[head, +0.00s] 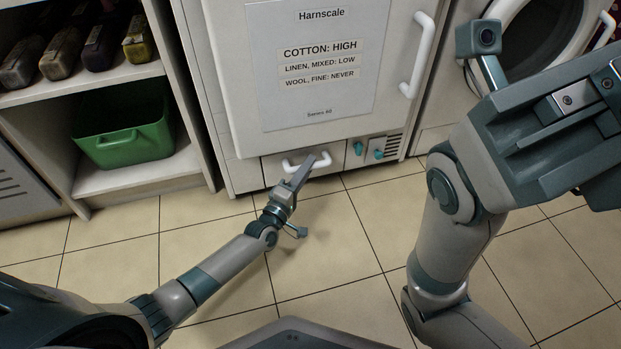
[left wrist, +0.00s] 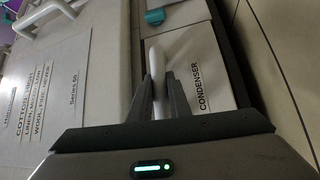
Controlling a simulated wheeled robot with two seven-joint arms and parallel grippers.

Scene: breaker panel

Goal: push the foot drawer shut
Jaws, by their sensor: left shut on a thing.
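The foot drawer (head: 274,172) is the white front low on the white machine, just above the floor. Its front looks about level with the panel beside it; I cannot tell whether a small gap is left. In the left wrist view the drawer front (left wrist: 204,62) carries a CONDENSER label. Its white bar handle (head: 291,166) also shows in the left wrist view (left wrist: 155,62). My left gripper (head: 312,166) is shut on this handle, with its fingers (left wrist: 160,92) on either side of the bar. My right gripper (head: 560,110) is raised at the right, away from the drawer; its fingertips are not clear.
The machine's door (head: 235,70) with its notice is above the drawer. Teal knobs (head: 379,154) are to the drawer's right. A shelf unit (head: 130,181) with a green bin (head: 125,140) stands at the left. The tiled floor (head: 330,240) in front is clear.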

